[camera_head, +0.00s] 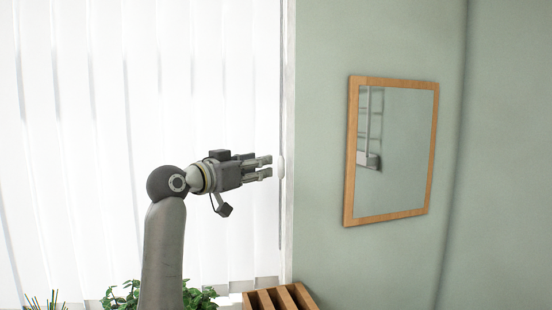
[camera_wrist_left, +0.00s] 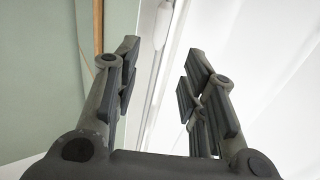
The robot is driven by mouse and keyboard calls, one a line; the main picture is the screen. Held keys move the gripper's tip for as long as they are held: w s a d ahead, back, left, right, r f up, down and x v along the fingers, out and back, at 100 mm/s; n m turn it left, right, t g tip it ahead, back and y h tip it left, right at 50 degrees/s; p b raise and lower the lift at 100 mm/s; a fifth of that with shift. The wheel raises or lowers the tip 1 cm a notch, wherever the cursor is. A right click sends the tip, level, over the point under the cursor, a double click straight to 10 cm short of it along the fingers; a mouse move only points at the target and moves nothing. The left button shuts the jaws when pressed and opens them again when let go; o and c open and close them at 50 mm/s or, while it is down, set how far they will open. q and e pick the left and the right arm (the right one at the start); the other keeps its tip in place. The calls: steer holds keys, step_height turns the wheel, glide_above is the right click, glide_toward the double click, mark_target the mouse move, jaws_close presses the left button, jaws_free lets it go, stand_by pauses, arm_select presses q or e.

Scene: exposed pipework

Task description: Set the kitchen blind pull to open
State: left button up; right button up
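The white blind pull (camera_head: 281,167) hangs on a thin cord beside the window's right edge. The blind (camera_head: 130,110) has long white vertical slats covering the window. My left gripper (camera_head: 266,167) comes in from the left, its fingertips right beside the pull. In the left wrist view, the gripper (camera_wrist_left: 162,80) is open, with nothing between its fingers at the near end. The white pull (camera_wrist_left: 162,24) shows there at the top, beyond the gap between the fingertips. Whether a finger touches it cannot be told. My right gripper is not in view.
A wood-framed mirror (camera_head: 352,150) hangs on the green wall to the right. The window's edge frame (camera_head: 289,230) runs close to the pull.

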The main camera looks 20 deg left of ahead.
mark_target(279, 163)
arm_select(q)
steer(key=p+x, duration=0.1)
steer(key=x, duration=0.3)
steer(key=shift+w+d, duration=0.15)
steer(key=shift+d, duration=0.1)
steer(key=p+x, duration=0.1)
steer(key=x, duration=0.2)
steer(key=shift+w+f, duration=0.15)
steer(key=shift+f, duration=0.05)
steer(key=shift+w, duration=0.1)
steer(key=shift+c, duration=0.5)
steer(key=c, duration=0.5)
jaws_close()
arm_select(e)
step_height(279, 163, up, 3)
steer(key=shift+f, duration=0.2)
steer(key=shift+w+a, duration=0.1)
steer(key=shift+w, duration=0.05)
